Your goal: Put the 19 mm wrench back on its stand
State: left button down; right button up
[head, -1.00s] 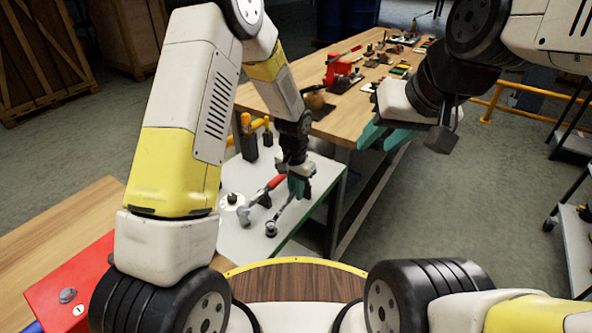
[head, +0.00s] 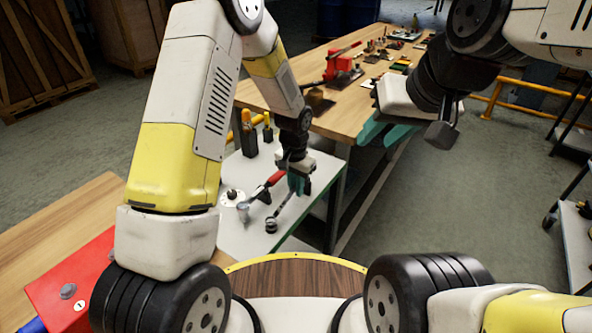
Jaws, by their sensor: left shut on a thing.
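My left gripper (head: 299,182) is over the right part of the small white-topped table, with its teal fingers shut on a slim metal wrench (head: 284,208). The wrench slants down to the left from the fingers, with a dark round end (head: 270,225) at its lower tip. I cannot tell whether that end touches the table top. The size mark is too small to read, and I cannot pick out the wrench's stand. My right gripper (head: 385,132) is at the upper right, in front of the long bench, with its teal fingers apart and empty.
A red-handled tool (head: 267,189) lies just left of the wrench. The long wooden bench (head: 345,115) behind carries a red vise (head: 340,65) and several tools.

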pick_arm(q)
jog(key=shift+f, duration=1)
jog(key=c, duration=1.4)
grip_release()
jog(key=shift+o, duration=0.2)
jog(key=shift+s+a+r, duration=0.1)
jog(key=shift+r, duration=1.85)
jog(key=shift+s+r, duration=0.1)
jog(key=shift+r, duration=1.85)
jog(key=shift+r, duration=0.2)
jog(key=s+a+r+n+t+h, duration=0.1)
jog(key=s+a+r, duration=0.3)
jog(key=r, duration=0.4)
jog(key=s+a+r+n+t, duration=0.1)
jog(key=s+a+r+n, duration=0.1)
jog(key=s+a+r, duration=0.35)
jog(key=s+a+r+n+t+h, duration=0.1)
jog(key=s+a+r+t, duration=0.15)
jog(key=r, duration=0.65)
jog(key=s+a+r+n+t, duration=0.1)
jog(key=s+a+r+n, duration=0.1)
jog(key=s, duration=0.7)
jog(key=shift+v, duration=0.95)
